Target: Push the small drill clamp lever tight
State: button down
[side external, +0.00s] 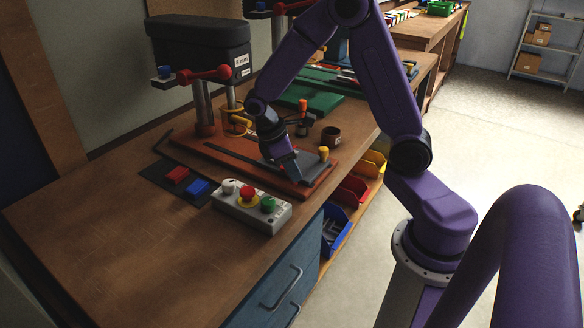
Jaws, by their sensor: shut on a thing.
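The small drill's red base (225,158) lies on the bench, with a grey metal plate (313,163) at its front right end. A yellow knob (323,153) stands on that plate. A clamp with an upright orange-red handle (302,106) stands behind my gripper. My gripper (290,172) points down at the plate's left side, left of the yellow knob. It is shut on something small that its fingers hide. I cannot tell whether that is a clamp lever, or how tight any lever is.
A control box (250,208) with white, red and green buttons stands in front of the base. A dark mat (160,172) holds red and blue blocks. Coloured bins (353,190) hang below the bench edge. The left front bench is clear.

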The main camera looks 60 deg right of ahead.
aim_at(310, 174)
jog(key=d+n, duration=0.1)
jog(key=n, duration=0.1)
jog(key=s+d+n+t, duration=0.1)
jog(key=n, duration=0.1)
jog(key=shift+h, duration=0.4)
jog(key=shift+s+d+n+t+h, duration=0.15)
jog(key=shift+d+n+t, duration=0.35)
jog(key=shift+n, duration=0.5)
jog(key=shift+w+d+n+t+h, duration=0.15)
jog(key=shift+d+n+t, duration=0.35)
jog(key=shift+n, duration=0.5)
jog(key=shift+s+d, duration=0.1)
jog(key=shift+d, duration=0.05)
jog(key=c, duration=0.9)
grip_release()
jog(key=v, duration=1.7)
jog(key=shift+r, duration=0.25)
